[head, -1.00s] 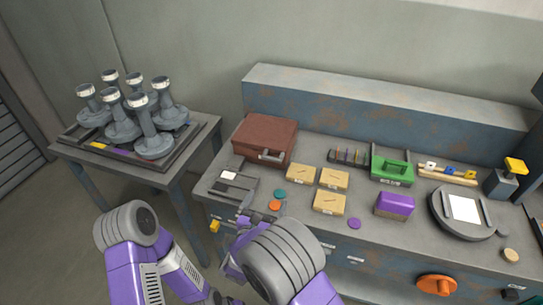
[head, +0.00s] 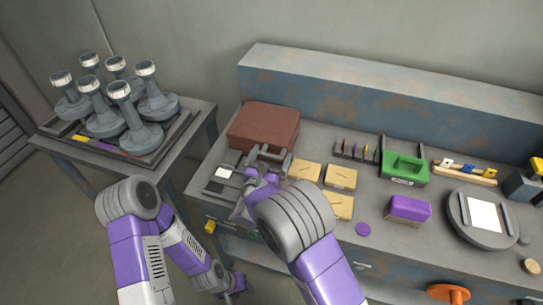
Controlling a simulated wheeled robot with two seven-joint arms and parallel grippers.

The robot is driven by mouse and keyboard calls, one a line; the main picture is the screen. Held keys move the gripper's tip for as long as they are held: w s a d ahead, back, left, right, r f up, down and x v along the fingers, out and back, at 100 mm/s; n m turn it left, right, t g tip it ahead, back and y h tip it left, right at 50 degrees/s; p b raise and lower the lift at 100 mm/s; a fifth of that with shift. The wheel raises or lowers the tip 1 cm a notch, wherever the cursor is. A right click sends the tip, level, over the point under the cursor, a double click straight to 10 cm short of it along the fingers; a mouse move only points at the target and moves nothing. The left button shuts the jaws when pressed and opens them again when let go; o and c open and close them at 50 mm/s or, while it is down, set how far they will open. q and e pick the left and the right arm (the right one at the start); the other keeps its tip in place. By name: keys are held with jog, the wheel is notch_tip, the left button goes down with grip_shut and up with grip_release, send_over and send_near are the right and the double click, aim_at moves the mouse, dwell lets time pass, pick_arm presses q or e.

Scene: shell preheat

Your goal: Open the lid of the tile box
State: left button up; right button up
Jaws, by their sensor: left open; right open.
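The brown box (head: 262,124), which I take as the tile box, sits at the left end of the workbench with its lid shut. My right gripper (head: 270,156) is open at the box's front face. Its fingers are around or beside the place of the grey front handle, which they largely hide; I cannot tell whether they touch it. My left gripper (head: 236,286) is open and empty, low in front of the bench, well away from the box.
A dark frame with a white tile (head: 223,172) lies left of my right gripper. Several tan tiles (head: 340,177) lie to the right, with a green block (head: 405,168), a purple block (head: 408,209) and a round plate (head: 458,222) beyond. A side table (head: 176,165) holds several grey stands.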

jog(key=shift+w+d, duration=0.1)
jog(key=shift+w, duration=0.3)
